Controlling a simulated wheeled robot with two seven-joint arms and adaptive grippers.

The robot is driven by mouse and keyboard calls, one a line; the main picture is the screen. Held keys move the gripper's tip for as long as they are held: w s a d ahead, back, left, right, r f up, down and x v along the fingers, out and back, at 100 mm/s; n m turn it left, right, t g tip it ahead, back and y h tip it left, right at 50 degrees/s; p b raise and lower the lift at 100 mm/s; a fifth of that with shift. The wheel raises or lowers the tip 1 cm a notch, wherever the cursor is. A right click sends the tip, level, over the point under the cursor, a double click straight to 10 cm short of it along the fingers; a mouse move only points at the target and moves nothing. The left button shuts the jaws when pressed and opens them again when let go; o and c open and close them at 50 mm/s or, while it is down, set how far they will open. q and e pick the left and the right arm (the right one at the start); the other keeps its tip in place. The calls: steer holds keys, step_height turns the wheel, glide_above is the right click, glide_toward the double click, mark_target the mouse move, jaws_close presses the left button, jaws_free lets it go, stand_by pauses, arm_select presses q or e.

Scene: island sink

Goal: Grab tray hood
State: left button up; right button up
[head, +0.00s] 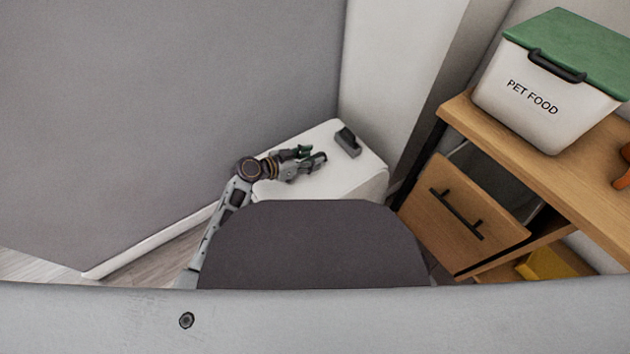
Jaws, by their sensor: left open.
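A white, box-like hood (345,178) stands in the corner against the grey wall, its front lower part hidden in the head view. A dark grey handle (348,143) sits on its top near the back. My left gripper (314,156) is open and empty, over the hood's top and to the left of the handle. Its fingers point right toward the handle, with a small gap between them. I cannot tell whether the fingers touch the hood's top. My right gripper does not show.
A wooden cabinet (460,110) stands on the right with a tilted drawer front (440,222). A white pet food bin (490,97) with a green lid is on it. The grey wall (170,110) bounds the left. A yellow object (550,263) is low in the cabinet.

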arm_select(q)
steer(key=shift+c, duration=0.3)
jaws_close()
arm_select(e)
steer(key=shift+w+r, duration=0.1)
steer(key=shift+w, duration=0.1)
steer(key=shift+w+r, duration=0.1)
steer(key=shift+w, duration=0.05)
arm_select(q)
steer(key=shift+w+r, duration=0.1)
steer(key=shift+r, duration=0.05)
steer(key=shift+r, duration=0.1)
